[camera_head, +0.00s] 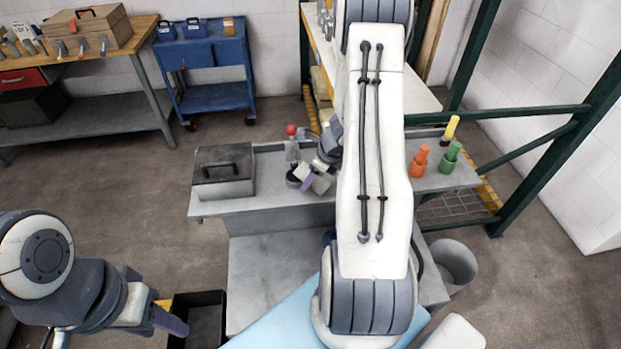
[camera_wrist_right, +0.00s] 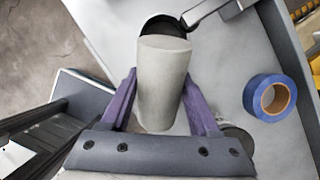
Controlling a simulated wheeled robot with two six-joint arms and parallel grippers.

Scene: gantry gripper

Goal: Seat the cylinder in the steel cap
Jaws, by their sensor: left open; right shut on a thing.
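The cylinder (camera_wrist_right: 162,85) is plain light grey and sits between the two purple fingers of my right gripper (camera_wrist_right: 160,95), which is shut on it. A dark round opening with a pale rim (camera_wrist_right: 164,26), probably the steel cap, lies just past the cylinder's far end in the right wrist view. The cylinder's end overlaps it there, so I cannot tell whether they touch. In the head view my right gripper (camera_head: 306,179) is over the bench beside a dark round opening (camera_head: 293,177). My left gripper (camera_head: 172,322) is open and empty at the lower left.
A grey box with a handle (camera_head: 223,172) stands on the left of the bench (camera_head: 260,208). A red-topped bottle (camera_head: 291,146) stands behind the gripper. Orange (camera_head: 420,162) and green (camera_head: 450,158) objects stand at right. Blue tape (camera_wrist_right: 270,98) lies beside the cylinder. A black crate (camera_head: 204,298) is near my left gripper.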

